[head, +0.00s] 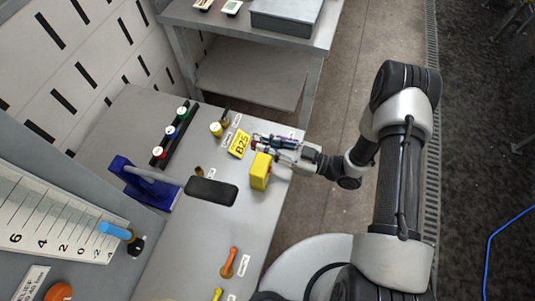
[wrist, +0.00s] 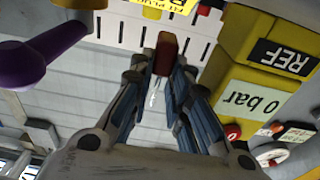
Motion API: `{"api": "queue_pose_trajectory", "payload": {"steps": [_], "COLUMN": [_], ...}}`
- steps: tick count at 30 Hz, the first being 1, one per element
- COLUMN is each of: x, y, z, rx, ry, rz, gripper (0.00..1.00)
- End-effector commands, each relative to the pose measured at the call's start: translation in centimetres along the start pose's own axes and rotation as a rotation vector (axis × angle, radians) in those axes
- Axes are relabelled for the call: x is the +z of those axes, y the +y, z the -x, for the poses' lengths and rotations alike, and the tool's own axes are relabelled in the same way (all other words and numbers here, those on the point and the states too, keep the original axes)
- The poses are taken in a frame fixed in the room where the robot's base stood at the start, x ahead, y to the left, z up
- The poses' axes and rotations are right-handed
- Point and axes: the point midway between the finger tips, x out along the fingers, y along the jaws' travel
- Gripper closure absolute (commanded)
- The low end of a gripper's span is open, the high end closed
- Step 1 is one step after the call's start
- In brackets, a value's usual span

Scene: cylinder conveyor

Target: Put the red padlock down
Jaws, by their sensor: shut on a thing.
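My gripper (head: 262,141) is over the far right part of the grey bench (head: 207,240) in the head view. In the wrist view its two blue-padded fingers (wrist: 167,70) are shut on a dark red block-like thing, the red padlock (wrist: 166,48). Only its end shows beyond the fingertips. In the head view the padlock is too small and too covered by the fingers to make out clearly. I cannot tell whether it touches the bench.
A yellow box (head: 260,171) stands close to my gripper; its REF face (wrist: 270,75) fills the right of the wrist view. A yellow B25 sign (head: 239,144) is left of the fingers. A black pad (head: 212,191) and blue stand (head: 146,184) are farther left.

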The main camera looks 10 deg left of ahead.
Motion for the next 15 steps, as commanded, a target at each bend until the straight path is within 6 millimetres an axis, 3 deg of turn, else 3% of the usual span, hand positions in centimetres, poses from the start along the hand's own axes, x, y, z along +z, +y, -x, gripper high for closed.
{"api": "queue_pose_trajectory", "payload": {"steps": [9,15], "x": [4.1,4.2], "y": [0.0,0.0], "z": [0.3,0.3], "rx": [0.000,0.000], "ry": [0.001,0.001], "rz": [-0.001,-0.001], "gripper": [1.00,1.00]}}
